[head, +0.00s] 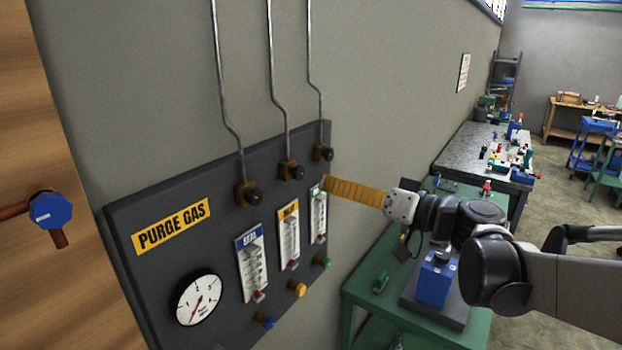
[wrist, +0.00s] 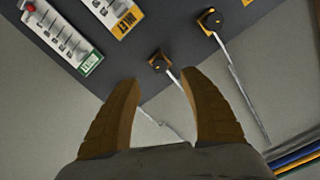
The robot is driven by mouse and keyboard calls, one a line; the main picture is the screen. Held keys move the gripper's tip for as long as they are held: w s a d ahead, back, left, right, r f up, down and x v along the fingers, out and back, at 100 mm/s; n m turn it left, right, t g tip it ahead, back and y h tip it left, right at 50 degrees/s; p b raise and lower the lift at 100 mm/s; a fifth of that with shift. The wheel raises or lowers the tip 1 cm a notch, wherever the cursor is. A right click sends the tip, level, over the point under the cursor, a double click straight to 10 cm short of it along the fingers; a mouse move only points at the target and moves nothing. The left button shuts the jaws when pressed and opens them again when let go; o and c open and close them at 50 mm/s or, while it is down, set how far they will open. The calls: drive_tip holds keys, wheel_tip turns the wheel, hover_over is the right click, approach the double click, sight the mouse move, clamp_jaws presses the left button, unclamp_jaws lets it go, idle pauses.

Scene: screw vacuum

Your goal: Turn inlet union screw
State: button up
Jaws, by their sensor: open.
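Three brass fittings with black round heads join metal pipes to the dark panel: left (head: 248,193), middle (head: 291,171) and right (head: 323,153). None is labelled as the inlet union screw, so I cannot tell which it is. In the wrist view, the right fitting (wrist: 158,64) shows between and beyond my fingertips, and the middle fitting (wrist: 210,19) is farther up and right. My gripper (wrist: 160,82) has yellow-brown ribbed fingers, spread apart with nothing between them. In the head view, my gripper (head: 327,183) is just below the right fitting, overlapping the top of the right flow meter.
The PURGE GAS panel (head: 130,215) carries a round gauge (head: 198,299) and blue (head: 250,265), yellow (head: 289,238) and green-labelled (wrist: 88,63) flow meters with coloured knobs below. A blue valve handle (head: 50,210) is at left. A green bench (head: 365,285) with a blue unit (head: 434,280) stands behind my arm.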

sight(301, 172)
drive_tip(key=shift+v, duration=1.05)
drive_tip(key=w+a+m, duration=0.2)
drive_tip(key=a+m, duration=0.1)
drive_tip(key=m, duration=0.7)
drive_tip(key=w+a+m+p, duration=0.1)
drive_tip(key=w+a+m, duration=0.2)
drive_tip(key=m, duration=0.7)
drive_tip(key=w+a+m, duration=0.2)
drive_tip(key=a+m, duration=0.1)
drive_tip(key=m, duration=0.8)
drive_tip(key=shift+w+r, duration=0.15)
drive_tip(key=shift+r, duration=0.1)
